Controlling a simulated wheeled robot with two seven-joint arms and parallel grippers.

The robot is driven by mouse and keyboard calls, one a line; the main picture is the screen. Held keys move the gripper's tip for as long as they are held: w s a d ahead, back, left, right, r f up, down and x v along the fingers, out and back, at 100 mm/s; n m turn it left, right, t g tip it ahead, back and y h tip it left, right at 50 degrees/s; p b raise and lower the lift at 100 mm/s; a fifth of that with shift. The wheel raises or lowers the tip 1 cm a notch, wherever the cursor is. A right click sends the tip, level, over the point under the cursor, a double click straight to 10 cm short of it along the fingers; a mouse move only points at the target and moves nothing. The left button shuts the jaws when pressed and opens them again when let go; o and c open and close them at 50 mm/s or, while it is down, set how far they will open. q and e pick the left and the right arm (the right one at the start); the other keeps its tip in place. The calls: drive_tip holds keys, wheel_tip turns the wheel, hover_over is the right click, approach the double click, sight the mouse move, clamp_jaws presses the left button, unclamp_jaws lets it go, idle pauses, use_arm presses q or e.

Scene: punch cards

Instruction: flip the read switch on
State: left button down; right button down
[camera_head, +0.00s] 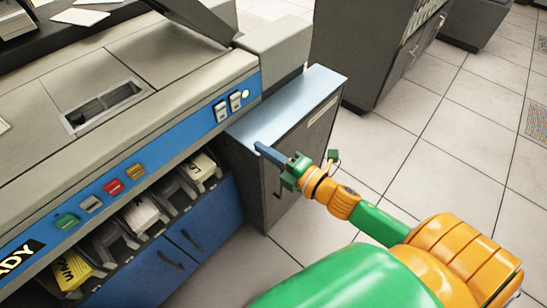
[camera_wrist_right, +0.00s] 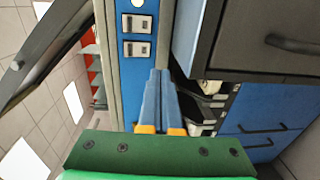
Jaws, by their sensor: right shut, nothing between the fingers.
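Two white rocker switches sit side by side on the blue front strip of the card machine, the left one (camera_head: 221,110) and the right one (camera_head: 236,102). I cannot read which is the read switch or how either is set. In the right wrist view, one switch (camera_wrist_right: 137,50) is nearer my fingers and the other (camera_wrist_right: 137,23) is farther. My right gripper (camera_head: 259,148) is shut and empty, its blue fingers to the lower right of the switches and apart from them. The fingertips (camera_wrist_right: 158,73) also show in the right wrist view. My left gripper is out of view.
A pale round lamp (camera_head: 245,94) is beside the switches. Green, grey, red and yellow buttons (camera_head: 113,187) line the strip farther left, above card pockets (camera_head: 145,213). A grey cabinet with a light blue top (camera_head: 290,105) stands right beside the machine, under my right gripper.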

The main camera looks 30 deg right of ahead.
drive_tip(key=v, duration=0.3)
drive_tip(key=shift+s+f, duration=0.1)
drive_tip(key=shift+f, duration=0.1)
drive_tip(key=s+d+f+m+g+h+p, duration=0.35)
drive_tip(key=f+m, duration=0.25)
drive_tip(key=f, duration=0.3)
drive_tip(key=s+d+f+m+g+h+p, duration=0.25)
drive_tip(key=s+f+m, duration=0.2)
drive_tip(key=f, duration=0.45)
drive_tip(key=s+a+f+m+g+p, duration=0.2)
drive_tip(key=s+f+m+g, duration=0.2)
drive_tip(key=s, duration=0.7)
drive_tip(key=s+a+f+m+g+p, duration=0.1)
drive_tip(key=s+a+f+m+g, duration=0.2)
drive_tip(key=s, duration=0.8)
wheel_tip(320, 180, down, 5)
drive_tip(key=shift+s+a+r+m+g+p, duration=0.2)
drive_tip(key=shift+m+g+p, duration=0.15)
drive_tip(key=shift+m+g, duration=0.7)
